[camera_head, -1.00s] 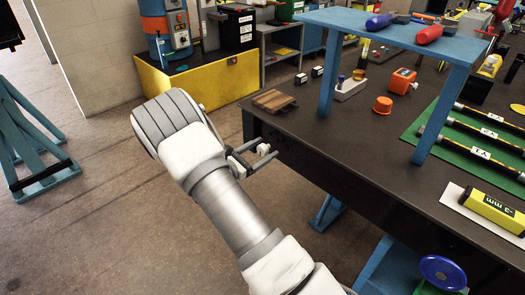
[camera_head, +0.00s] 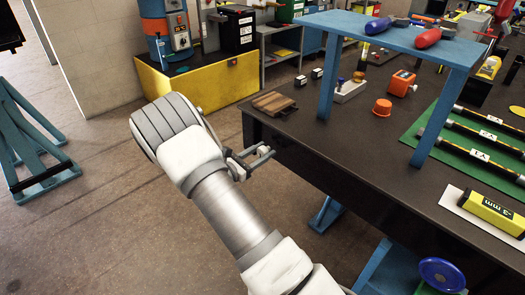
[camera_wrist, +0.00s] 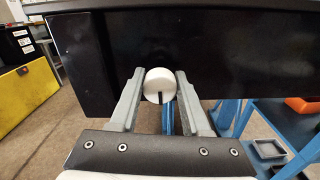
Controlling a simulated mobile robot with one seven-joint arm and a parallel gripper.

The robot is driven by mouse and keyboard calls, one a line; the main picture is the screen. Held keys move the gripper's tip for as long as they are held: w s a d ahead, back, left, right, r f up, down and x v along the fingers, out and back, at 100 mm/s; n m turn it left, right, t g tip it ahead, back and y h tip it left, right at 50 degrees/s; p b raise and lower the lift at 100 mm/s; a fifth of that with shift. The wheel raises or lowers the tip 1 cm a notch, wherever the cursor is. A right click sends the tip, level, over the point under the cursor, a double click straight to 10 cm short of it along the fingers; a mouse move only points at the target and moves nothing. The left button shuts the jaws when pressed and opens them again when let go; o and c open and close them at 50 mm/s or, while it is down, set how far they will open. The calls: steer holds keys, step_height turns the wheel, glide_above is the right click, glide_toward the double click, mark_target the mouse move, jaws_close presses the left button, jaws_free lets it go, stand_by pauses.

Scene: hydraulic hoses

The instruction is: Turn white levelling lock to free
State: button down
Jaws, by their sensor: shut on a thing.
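The white levelling lock is a round white knob (camera_wrist: 158,82) on the black front face of the bench edge, in the middle of the wrist view. A short dark mark on it points straight down. My gripper (camera_wrist: 159,92) has one grey finger on each side of the knob and is shut on it. In the head view my gripper (camera_head: 252,161) is at the near left corner of the dark bench (camera_head: 320,150). The knob cannot be made out clearly there.
A blue raised shelf (camera_head: 400,37) stands on the bench, with screwdrivers on it. A wooden block (camera_head: 273,103), an orange cap (camera_head: 382,107) and hoses on a green mat (camera_head: 445,150) lie on the bench.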

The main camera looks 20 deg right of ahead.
steer(key=n+p, duration=0.3)
steer(key=shift+r+n+p, duration=0.2)
steer(key=shift+n+p, duration=0.1)
steer(key=n+p, duration=0.3)
steer(key=n, duration=0.2)
steer(key=shift+f+p, duration=0.1)
steer(key=shift+p, duration=0.3)
steer(key=n+p, duration=0.2)
steer(key=n, duration=0.2)
steer(key=shift+f+n, duration=0.1)
steer(key=shift+n, duration=0.3)
steer(key=shift+f+n+p, duration=0.1)
steer(key=shift+n+p, duration=0.45)
steer(key=shift+n, duration=1.45)
steer(key=shift+c, duration=1.8)
jaws_free()
steer(key=shift+a, duration=0.15)
